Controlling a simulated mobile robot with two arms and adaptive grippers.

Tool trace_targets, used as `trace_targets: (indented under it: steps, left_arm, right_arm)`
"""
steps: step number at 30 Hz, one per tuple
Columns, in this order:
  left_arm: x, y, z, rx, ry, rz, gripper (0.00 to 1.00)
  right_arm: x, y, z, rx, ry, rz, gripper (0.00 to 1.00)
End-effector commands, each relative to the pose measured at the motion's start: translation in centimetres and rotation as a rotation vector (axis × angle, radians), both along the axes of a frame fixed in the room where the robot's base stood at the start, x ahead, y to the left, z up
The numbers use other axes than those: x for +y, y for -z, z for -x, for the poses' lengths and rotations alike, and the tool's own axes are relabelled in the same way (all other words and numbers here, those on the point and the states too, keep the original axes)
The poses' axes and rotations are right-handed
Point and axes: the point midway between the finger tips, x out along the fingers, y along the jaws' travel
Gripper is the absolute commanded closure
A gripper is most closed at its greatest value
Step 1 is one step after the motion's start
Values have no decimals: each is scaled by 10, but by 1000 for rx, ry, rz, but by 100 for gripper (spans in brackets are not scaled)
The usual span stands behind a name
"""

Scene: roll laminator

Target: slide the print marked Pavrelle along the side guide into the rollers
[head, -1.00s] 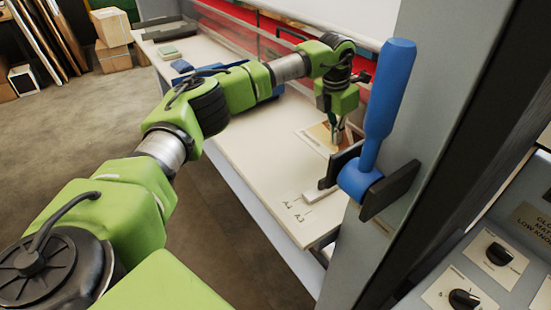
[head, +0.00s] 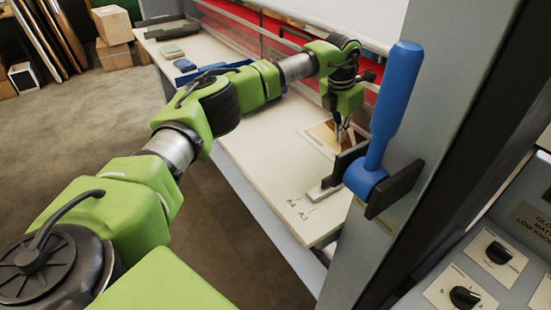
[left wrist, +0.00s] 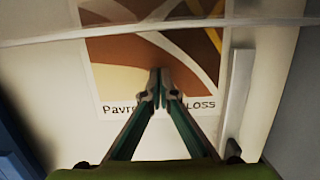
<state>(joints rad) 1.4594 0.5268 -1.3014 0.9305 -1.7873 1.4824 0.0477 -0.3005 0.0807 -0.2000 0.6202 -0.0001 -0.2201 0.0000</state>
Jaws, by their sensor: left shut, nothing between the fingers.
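The print marked Pavrelle (head: 319,137) lies on the pale feed table (head: 262,150). In the left wrist view the print (left wrist: 120,82) shows brown and tan shapes, and its lettering reads "Pavr" and "LOSS", with the middle hidden by my fingers. My left gripper (left wrist: 162,90) is shut and empty, its fingertips over the print's lettered edge; whether they press on it I cannot tell. It also shows in the head view (head: 341,141). The pale side guide (left wrist: 236,98) runs just right of the print, seemingly with a narrow gap. The rollers are not clearly visible. My right gripper is not in view.
A blue lever (head: 392,105) on a dark bracket stands in front of the table's right end. A pale bar (left wrist: 160,29) crosses above the print. Blue items and a green pad (head: 171,50) lie at the table's far end. Control knobs (head: 498,252) are at right.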

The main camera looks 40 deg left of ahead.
Motion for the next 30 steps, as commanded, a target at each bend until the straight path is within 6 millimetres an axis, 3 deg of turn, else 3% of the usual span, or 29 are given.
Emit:
trace_targets:
  steps: [10, 18, 30]
  left_arm:
    - [-3, -4, 0, 0, 6, 2, 100]
    - [-2, -20, 1, 2, 5, 2, 100]
    - [-2, -22, 1, 0, 4, 1, 100]
  right_arm:
    - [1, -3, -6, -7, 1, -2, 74]
    - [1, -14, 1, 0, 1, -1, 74]
    - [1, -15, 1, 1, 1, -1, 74]
